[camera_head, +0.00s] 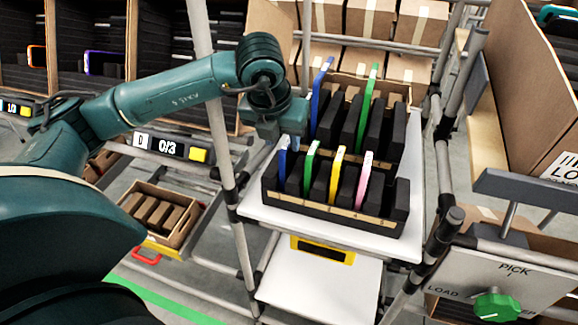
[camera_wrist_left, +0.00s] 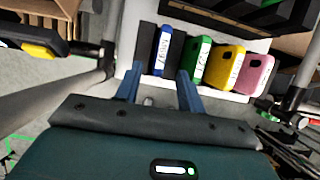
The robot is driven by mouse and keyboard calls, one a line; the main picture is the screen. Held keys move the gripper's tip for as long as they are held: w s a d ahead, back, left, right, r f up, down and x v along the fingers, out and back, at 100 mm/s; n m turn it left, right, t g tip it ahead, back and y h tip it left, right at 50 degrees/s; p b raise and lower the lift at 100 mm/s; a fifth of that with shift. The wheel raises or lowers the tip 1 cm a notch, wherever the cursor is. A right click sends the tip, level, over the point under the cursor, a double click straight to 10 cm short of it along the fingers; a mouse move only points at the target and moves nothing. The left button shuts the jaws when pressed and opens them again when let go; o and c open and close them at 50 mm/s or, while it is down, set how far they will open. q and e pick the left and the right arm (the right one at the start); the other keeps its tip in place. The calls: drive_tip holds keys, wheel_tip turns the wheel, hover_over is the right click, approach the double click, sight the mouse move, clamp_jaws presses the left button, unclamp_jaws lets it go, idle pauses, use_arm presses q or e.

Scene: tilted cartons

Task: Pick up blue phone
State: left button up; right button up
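A blue phone (camera_head: 282,160) stands upright at the left end of the front rack (camera_head: 330,212). It also shows in the left wrist view (camera_wrist_left: 161,52), with its edge towards me. My left gripper (camera_wrist_left: 158,82) is open, and its two blue fingers point towards the blue phone, one on each side of it in the picture. I cannot tell whether they touch it. In the head view the left gripper (camera_head: 273,142) is over the left end of the front rack, its fingers partly hidden. A second blue phone (camera_head: 319,95) stands in the back rack. My right gripper is not in view.
Green (camera_head: 310,168), yellow (camera_head: 336,176) and pink (camera_head: 364,180) phones stand to the right of the front blue phone, between black dividers. Another green phone (camera_head: 368,90) is in the back rack. Grey posts (camera_head: 222,120) frame the white shelf (camera_head: 395,243).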

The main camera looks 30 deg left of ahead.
sight(287, 154)
use_arm(q)
drive_tip(key=x, duration=0.2)
drive_tip(key=p+x, duration=0.1)
drive_tip(key=x, duration=0.4)
drive_tip(key=shift+w+a+f+p, duration=0.15)
drive_tip(key=shift+w+p, duration=0.2)
drive_tip(key=shift+w, duration=0.05)
clamp_jaws()
